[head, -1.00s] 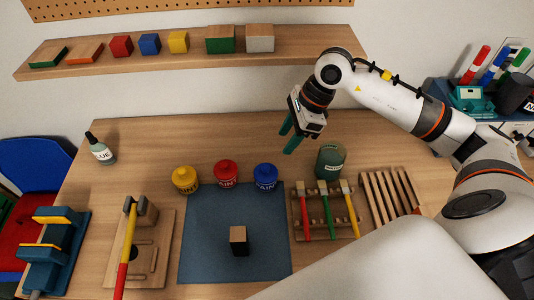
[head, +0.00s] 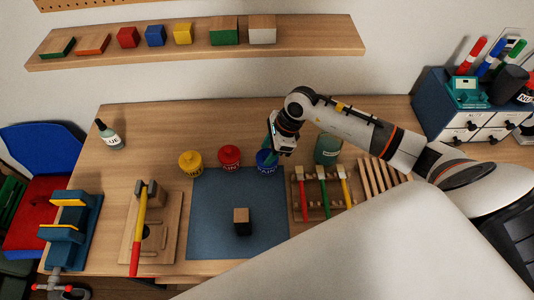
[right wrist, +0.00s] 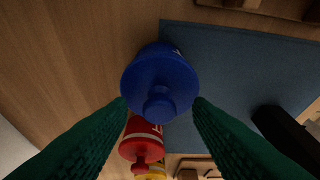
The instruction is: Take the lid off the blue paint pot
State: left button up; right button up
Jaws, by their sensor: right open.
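The blue paint pot (head: 267,168) stands at the back edge of the blue mat, at the right end of a row of three pots. Its blue lid with a round knob (right wrist: 159,106) is on it, seen from above in the right wrist view. My right gripper (head: 268,157) is right over the blue pot and partly hides it in the head view. In the right wrist view its two green fingers (right wrist: 158,125) are apart, one on each side of the knob, with nothing between them held. My left gripper is not in view.
The red pot (head: 229,158) and yellow pot (head: 190,163) stand to the left. A dark green jar (head: 328,149) and a brush rack (head: 325,213) are to the right. A small block (head: 242,221) lies on the mat (head: 213,235). A shelf (head: 330,45) runs behind.

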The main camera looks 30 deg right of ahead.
grip_shut()
dwell(0.3)
